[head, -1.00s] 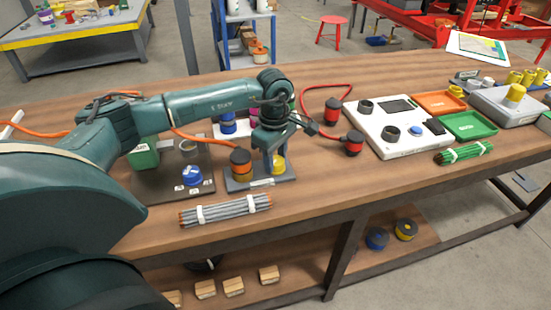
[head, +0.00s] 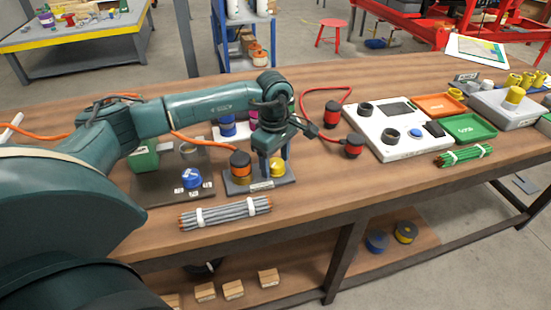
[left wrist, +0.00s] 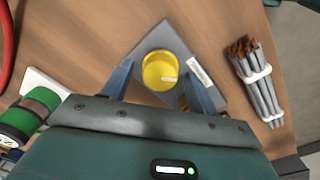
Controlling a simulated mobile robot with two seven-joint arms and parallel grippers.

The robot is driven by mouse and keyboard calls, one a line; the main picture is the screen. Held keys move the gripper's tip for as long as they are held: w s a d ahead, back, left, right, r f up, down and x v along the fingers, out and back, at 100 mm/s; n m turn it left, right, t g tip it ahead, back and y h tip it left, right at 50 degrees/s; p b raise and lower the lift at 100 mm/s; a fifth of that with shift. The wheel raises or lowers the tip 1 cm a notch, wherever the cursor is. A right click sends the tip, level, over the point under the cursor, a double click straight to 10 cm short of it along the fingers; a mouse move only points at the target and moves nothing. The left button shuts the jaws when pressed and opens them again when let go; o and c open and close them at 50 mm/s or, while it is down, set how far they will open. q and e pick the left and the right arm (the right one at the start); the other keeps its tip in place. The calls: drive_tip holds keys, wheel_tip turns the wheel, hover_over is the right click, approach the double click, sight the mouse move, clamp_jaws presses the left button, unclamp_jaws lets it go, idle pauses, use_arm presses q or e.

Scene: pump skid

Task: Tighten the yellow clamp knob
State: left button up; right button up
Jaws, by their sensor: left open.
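The yellow clamp knob (head: 277,168) stands on a grey base plate (head: 241,186) near the front of the wooden bench. In the left wrist view the round knob (left wrist: 160,70) has a pale mark on its top. My left gripper (head: 275,163) points down over the knob and is open. Its fingers show on either side of the knob in the left wrist view (left wrist: 160,88), with nothing held between them. Whether a fingertip touches the knob cannot be told. The fingers partly hide the knob in the head view. My right gripper is out of view.
An orange-and-black cylinder (head: 240,166) stands close left of the knob. A cable bundle (head: 225,213) lies in front. A dark plate with a blue knob (head: 192,178) is to the left. Red connectors (head: 353,145) and a white panel (head: 385,137) lie to the right.

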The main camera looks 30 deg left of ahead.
sight(275, 163)
use_arm(q)
wheel_tip(275, 163, up, 13)
drive_tip(key=shift+s, duration=0.2)
idle(0.3)
idle(0.4)
